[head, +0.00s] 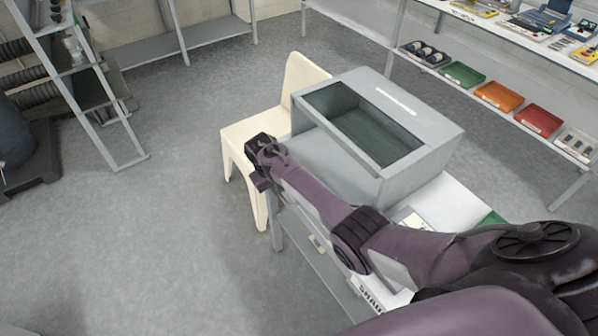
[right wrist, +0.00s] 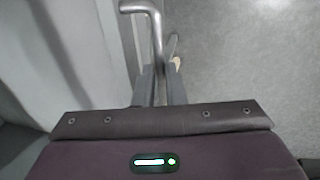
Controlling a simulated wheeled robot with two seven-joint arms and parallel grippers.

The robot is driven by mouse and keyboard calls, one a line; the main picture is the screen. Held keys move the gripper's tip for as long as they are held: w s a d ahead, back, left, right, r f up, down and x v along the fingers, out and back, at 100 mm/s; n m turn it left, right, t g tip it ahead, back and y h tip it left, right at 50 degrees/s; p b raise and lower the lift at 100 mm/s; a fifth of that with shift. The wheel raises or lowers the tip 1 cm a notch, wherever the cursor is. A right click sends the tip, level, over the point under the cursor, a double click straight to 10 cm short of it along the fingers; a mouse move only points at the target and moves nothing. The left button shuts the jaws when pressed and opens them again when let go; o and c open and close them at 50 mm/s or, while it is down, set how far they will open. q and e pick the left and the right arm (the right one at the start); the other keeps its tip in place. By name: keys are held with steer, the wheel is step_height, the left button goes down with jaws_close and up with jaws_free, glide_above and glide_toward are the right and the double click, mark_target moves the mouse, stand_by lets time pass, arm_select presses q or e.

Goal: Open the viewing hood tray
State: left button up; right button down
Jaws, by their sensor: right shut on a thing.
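The viewing hood (head: 440,125) is a grey box with a dark window in its sloped top, standing on a white-topped cabinet. My right arm reaches across in front of it. My right gripper (head: 262,160) is at the hood's left front side, before the cream chair. In the right wrist view my right gripper (right wrist: 160,85) is shut on a metal bar handle (right wrist: 155,40), which runs between its two fingers and bends left at the top. The tray behind the handle cannot be made out in the head view. My left gripper is not in view.
A cream chair (head: 302,75) stands close behind my right gripper. Shelves with coloured bins (head: 500,96) stand at the back right. A metal rack (head: 95,90) is at the left. The grey floor (head: 160,220) at left is clear.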

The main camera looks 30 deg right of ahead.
steer(key=a, duration=0.9)
steer(key=shift+s, duration=0.35)
steer(key=shift+a, duration=0.1)
steer(key=c, duration=1.5)
jaws_free()
steer(key=shift+a+r+b, duration=0.15)
steer(key=shift+a+r, duration=0.1)
steer(key=shift+r, duration=1)
steer(key=shift+a+r+b, duration=0.2)
steer(key=shift+r, duration=1.1)
steer(key=shift+a+r+b, duration=0.15)
steer(key=shift+a+r, duration=0.1)
steer(key=shift+r, duration=1)
